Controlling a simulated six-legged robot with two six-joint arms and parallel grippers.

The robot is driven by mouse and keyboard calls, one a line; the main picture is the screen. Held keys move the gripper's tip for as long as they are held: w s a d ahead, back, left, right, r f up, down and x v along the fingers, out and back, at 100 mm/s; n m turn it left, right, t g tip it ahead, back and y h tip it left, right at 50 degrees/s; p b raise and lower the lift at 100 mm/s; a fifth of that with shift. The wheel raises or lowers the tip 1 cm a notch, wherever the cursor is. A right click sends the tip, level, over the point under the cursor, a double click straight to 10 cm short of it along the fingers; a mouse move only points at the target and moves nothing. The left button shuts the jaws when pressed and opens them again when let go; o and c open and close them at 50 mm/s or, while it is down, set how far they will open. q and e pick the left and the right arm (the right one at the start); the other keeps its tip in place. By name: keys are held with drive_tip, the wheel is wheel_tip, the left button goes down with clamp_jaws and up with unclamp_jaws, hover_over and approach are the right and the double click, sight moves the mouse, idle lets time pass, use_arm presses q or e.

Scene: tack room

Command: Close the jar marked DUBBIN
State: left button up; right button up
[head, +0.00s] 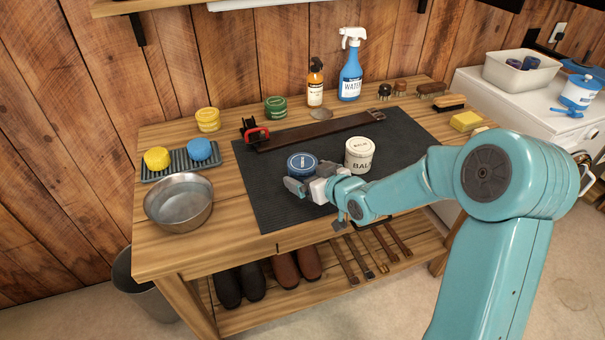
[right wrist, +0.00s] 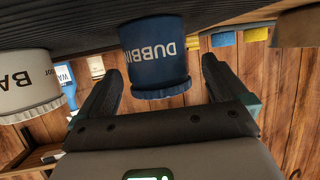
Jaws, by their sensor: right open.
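The blue DUBBIN jar (head: 301,164) stands on the dark mat, with a blue lid-like top with a pale mark on it. In the right wrist view the jar (right wrist: 155,52) appears upside down, its white lettering readable and a ridged blue rim at its top end. My right gripper (head: 308,179) is at the jar's near side, open. In the wrist view its two dark fingers (right wrist: 160,72) are on either side of the jar, with gaps to it. I cannot tell whether the lid is fully seated. My left gripper is out of view.
A white BALM jar (head: 359,154) stands close to the right of the blue jar. A strap (head: 320,131) lies behind on the mat (head: 270,202). A metal bowl (head: 179,202) and a sponge tray (head: 180,168) are at left. The mat's front left is clear.

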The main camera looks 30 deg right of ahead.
drive_tip(key=x, duration=0.4)
drive_tip(key=shift+d, duration=0.15)
drive_tip(key=shift+s, duration=0.1)
drive_tip(key=c, duration=1.1)
drive_tip(key=shift+r, duration=0.1)
wheel_tip(320, 180, up, 12)
drive_tip(key=shift+f+p, duration=0.15)
drive_tip(key=shift+p, duration=0.85)
wheel_tip(320, 180, up, 8)
drive_tip(key=p, duration=0.4)
